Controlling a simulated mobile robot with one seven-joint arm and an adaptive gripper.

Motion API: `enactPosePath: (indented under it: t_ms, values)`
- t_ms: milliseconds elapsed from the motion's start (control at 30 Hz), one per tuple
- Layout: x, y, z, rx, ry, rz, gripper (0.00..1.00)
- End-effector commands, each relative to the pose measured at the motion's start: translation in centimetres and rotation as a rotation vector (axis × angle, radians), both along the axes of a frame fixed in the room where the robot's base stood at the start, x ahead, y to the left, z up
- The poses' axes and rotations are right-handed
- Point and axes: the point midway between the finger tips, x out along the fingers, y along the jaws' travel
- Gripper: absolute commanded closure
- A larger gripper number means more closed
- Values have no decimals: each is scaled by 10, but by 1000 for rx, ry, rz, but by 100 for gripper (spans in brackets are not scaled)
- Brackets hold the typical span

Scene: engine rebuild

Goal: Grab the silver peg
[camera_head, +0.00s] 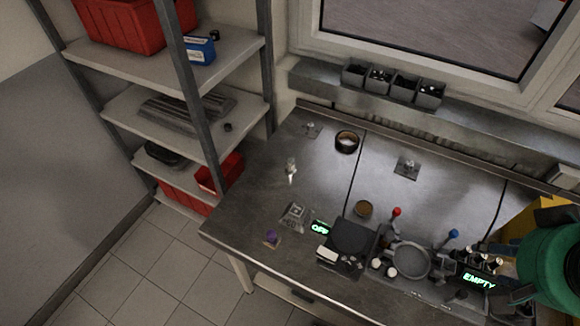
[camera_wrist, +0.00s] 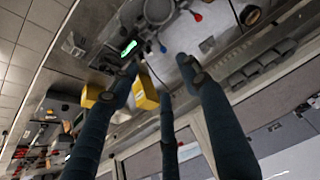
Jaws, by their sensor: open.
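A small pale silver upright piece (camera_head: 291,170), likely the silver peg, stands on the left part of the metal workbench (camera_head: 262,205). Small metal plates with fittings lie near it, one at the back (camera_head: 310,129), one to the right (camera_head: 407,167) and one in front (camera_head: 294,215). I cannot tell whether any of them bears a peg. In the wrist view, the long dark teal fingers of my gripper (camera_wrist: 160,75) are spread and empty over the bench area. The peg cannot be made out there.
A black scale (camera_head: 353,237) with a green display, a round dish (camera_head: 409,261), and red (camera_head: 396,212) and blue (camera_head: 453,234) knobs crowd the front right. A dark ring (camera_head: 347,141) and purple item (camera_head: 271,237) lie on the bench. Shelves (camera_head: 150,55) stand left.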

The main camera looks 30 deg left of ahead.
Motion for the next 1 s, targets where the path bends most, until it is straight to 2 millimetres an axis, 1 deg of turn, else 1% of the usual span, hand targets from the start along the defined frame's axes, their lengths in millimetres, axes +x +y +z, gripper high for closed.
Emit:
enactPosePath:
  t_ms: [267, 367, 467, 667, 867, 1000]
  values:
    - [3, 2, 2, 4, 3, 0, 53]
    - [10, 5, 5, 9, 10, -1, 53]
    - [21, 11, 10, 20, 23, -6, 53]
    - [58, 33, 23, 52, 64, -19, 53]
    - [103, 64, 31, 85, 114, -41, 53]
    - [134, 91, 33, 104, 148, -57, 53]
